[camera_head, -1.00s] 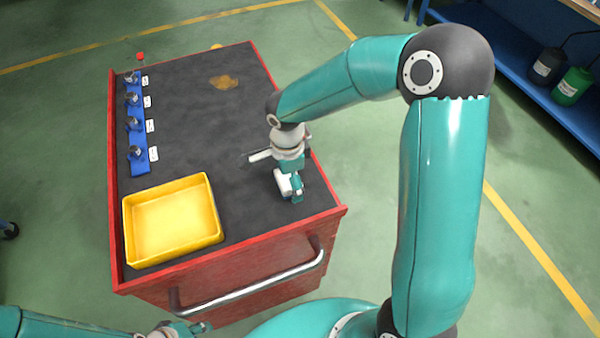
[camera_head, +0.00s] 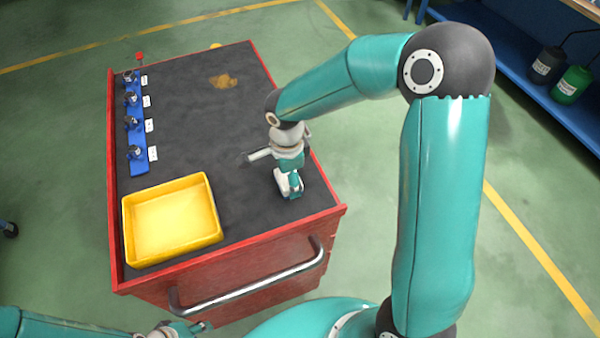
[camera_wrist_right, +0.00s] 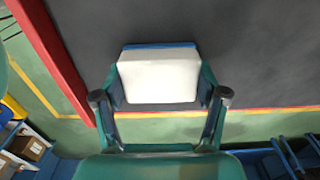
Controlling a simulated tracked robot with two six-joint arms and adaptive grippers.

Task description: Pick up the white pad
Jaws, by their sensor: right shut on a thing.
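The white pad (camera_wrist_right: 158,78) shows in the right wrist view as a pale block with a blue strip along its far edge. My right gripper (camera_wrist_right: 160,100) is shut on it, with one finger on each side. In the head view my right gripper (camera_head: 290,190) is over the right part of the cart top, near its front right corner. The pad is mostly hidden there by the gripper and wrist. My left gripper (camera_head: 185,330) is at the bottom edge of the head view, in front of the cart, and its finger state is unclear.
A red cart (camera_head: 250,265) with a dark top and a front handle (camera_head: 250,288) stands ahead. A yellow tray (camera_head: 128,225) sits at its front left. A blue rack (camera_head: 139,160) with several dark items lines the left edge. The middle of the top is clear.

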